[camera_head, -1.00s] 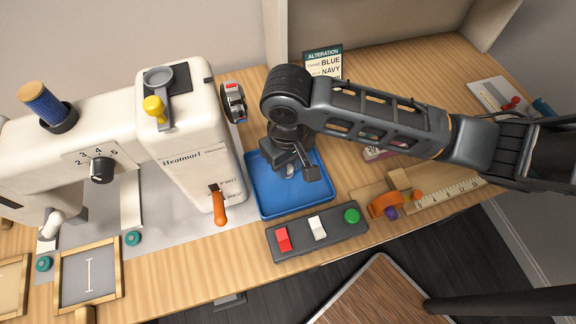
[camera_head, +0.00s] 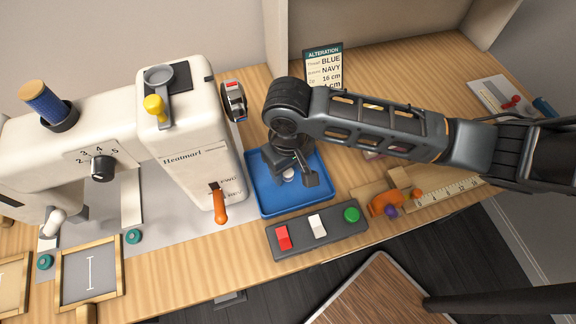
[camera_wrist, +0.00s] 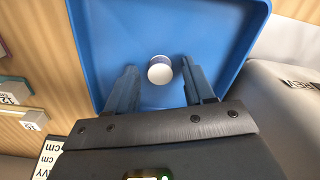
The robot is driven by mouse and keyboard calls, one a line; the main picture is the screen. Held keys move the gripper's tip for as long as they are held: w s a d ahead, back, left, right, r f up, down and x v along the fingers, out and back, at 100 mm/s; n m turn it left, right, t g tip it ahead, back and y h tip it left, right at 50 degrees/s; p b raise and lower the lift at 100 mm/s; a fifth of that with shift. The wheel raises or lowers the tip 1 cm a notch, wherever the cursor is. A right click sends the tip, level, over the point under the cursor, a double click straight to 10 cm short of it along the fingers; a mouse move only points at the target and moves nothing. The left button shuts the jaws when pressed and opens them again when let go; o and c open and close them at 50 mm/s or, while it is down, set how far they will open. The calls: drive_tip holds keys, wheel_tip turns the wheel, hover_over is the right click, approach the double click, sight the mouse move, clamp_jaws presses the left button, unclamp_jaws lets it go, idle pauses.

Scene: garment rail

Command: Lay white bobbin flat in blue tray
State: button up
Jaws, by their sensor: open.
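The blue tray (camera_head: 262,197) lies on the table right of the sewing machine; its blue floor also fills much of the wrist view (camera_wrist: 110,30). The white bobbin (camera_wrist: 160,70) is in the tray area, seen with a round white end facing the wrist camera. In the head view it shows as a small pale shape (camera_head: 289,175) below my gripper. My gripper (camera_head: 295,180) is over the tray with its fingers pointing down. In the wrist view the two fingers (camera_wrist: 160,82) are apart, with the bobbin between and just beyond their tips. I cannot tell whether the fingers touch it.
The white sewing machine (camera_head: 185,140) with an orange lever (camera_head: 220,205) stands close left of the tray. A dark switch box (camera_head: 318,232) lies in front of it. An alteration card (camera_head: 323,66) stands behind. An orange object (camera_head: 385,203) and ruler (camera_head: 448,192) lie to the right.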

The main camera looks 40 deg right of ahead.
sight(288, 172)
wheel_tip(288, 172, up, 12)
idle(0.6)
drive_tip(key=shift+r, duration=0.1)
idle(0.4)
